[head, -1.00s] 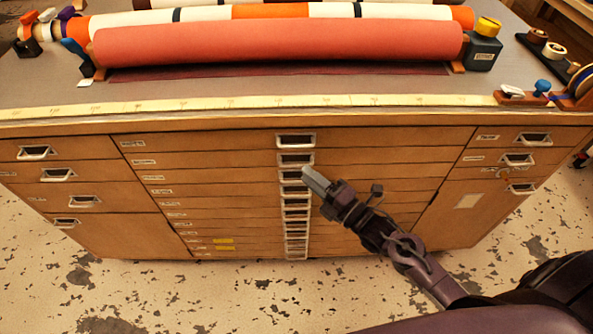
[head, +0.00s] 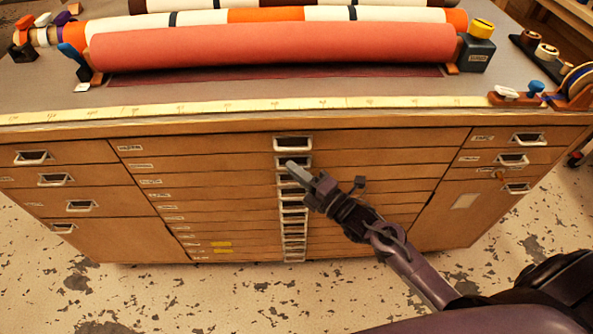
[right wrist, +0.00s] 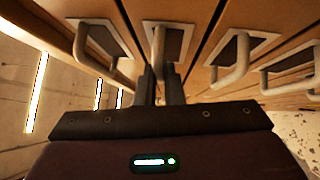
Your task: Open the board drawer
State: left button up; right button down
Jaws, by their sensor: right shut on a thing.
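The wooden cabinet (head: 380,142) has a middle column of shallow drawers with pale metal handles. My right gripper (head: 291,166) comes in from the lower right and is shut on the second handle from the top (head: 293,160). In the right wrist view its two dark fingers (right wrist: 159,88) reach either side of that handle (right wrist: 158,52). The gripped drawer's front (head: 400,156) looks level with its neighbours. The top handle (head: 293,143) is free just above. The drawer labels are too small to read. My left gripper is out of view.
A red roll (head: 270,45) and other rolls lie on the cabinet top behind a yellow ruler strip (head: 240,104). Side drawers with handles (head: 32,157) flank the middle column. Speckled floor (head: 190,295) in front is clear.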

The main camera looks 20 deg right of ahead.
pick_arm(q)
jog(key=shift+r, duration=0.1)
pick_arm(e)
jog(key=shift+s, duration=0.15)
